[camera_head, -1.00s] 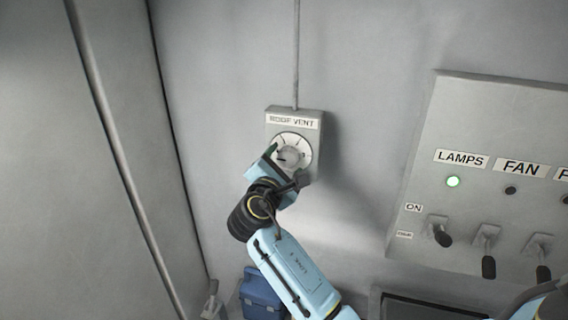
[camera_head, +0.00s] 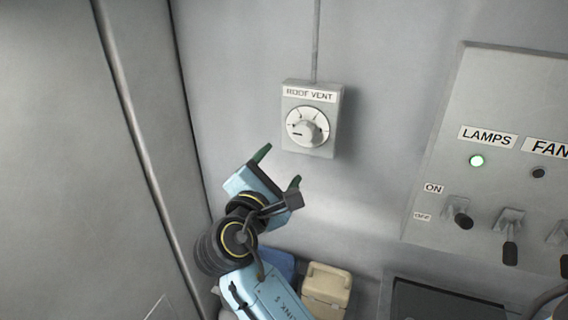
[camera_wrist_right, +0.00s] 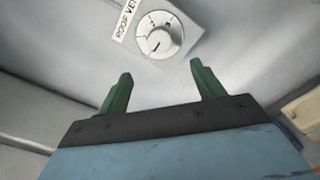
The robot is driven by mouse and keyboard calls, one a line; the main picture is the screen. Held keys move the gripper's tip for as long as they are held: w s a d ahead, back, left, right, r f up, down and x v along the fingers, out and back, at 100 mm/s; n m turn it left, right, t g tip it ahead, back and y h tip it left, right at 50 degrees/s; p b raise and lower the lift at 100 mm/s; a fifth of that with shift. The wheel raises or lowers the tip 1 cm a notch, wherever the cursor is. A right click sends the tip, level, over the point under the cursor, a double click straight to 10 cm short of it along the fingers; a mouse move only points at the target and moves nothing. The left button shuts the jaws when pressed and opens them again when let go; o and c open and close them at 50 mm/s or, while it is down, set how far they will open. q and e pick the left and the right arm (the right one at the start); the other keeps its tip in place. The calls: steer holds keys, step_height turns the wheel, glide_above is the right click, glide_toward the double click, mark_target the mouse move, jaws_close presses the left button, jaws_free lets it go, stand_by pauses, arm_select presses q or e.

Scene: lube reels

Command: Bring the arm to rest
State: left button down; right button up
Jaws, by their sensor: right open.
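My right gripper (camera_head: 279,168) is open and empty, below and to the left of the roof vent control in the head view. Its two green fingers stand apart, and they also show in the right wrist view (camera_wrist_right: 158,84). The roof vent box (camera_head: 323,150) is a grey box on the wall with a white dial and a round knob (camera_head: 311,132). The knob is clear of the fingers and also shows in the right wrist view (camera_wrist_right: 160,41). My left gripper is in neither view.
A switch panel (camera_head: 450,130) is on the wall at the right, with its LAMPS light (camera_head: 476,160) glowing green and levers (camera_head: 459,212) below. The wall between gripper and panel is free.

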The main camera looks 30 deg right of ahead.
stand_by(0.5)
steer(key=w+a+f+n+g+y+b, duration=0.1)
steer(key=a+f+y+b, duration=0.2)
steer(key=f, duration=1.4)
steer(key=w+a+f+y+b, duration=0.15)
steer(key=f+y, duration=0.35)
steer(key=f, duration=1.3)
steer(key=s+f+m+g+y+b, duration=0.2)
steer(key=s+f, duration=0.4)
steer(key=f, duration=0.5)
steer(key=s+f+m+g+y+b, duration=0.1)
steer(key=s+f+g+b, duration=0.1)
steer(key=s+f, duration=0.65)
steer(key=s+d+f+m+g+y+b, duration=0.1)
steer(key=s+f+m, duration=0.3)
steer(key=s+f, duration=0.4)
steer(key=s+d+f+m+g+b, duration=0.3)
steer(key=s+f, duration=0.6)
steer(key=s, duration=0.4)
steer(key=s+d+f+m+g+y+b, duration=0.1)
steer(key=s+d+f+m+b, duration=0.1)
steer(key=s+f+m, duration=0.4)
steer(key=s+f, duration=0.2)
steer(key=s, duration=0.2)
steer(key=shift+s+d+f+g+y, duration=0.15)
steer(key=shift+d+f+g+y, duration=0.15)
steer(key=shift+d+f+g, duration=0.1)
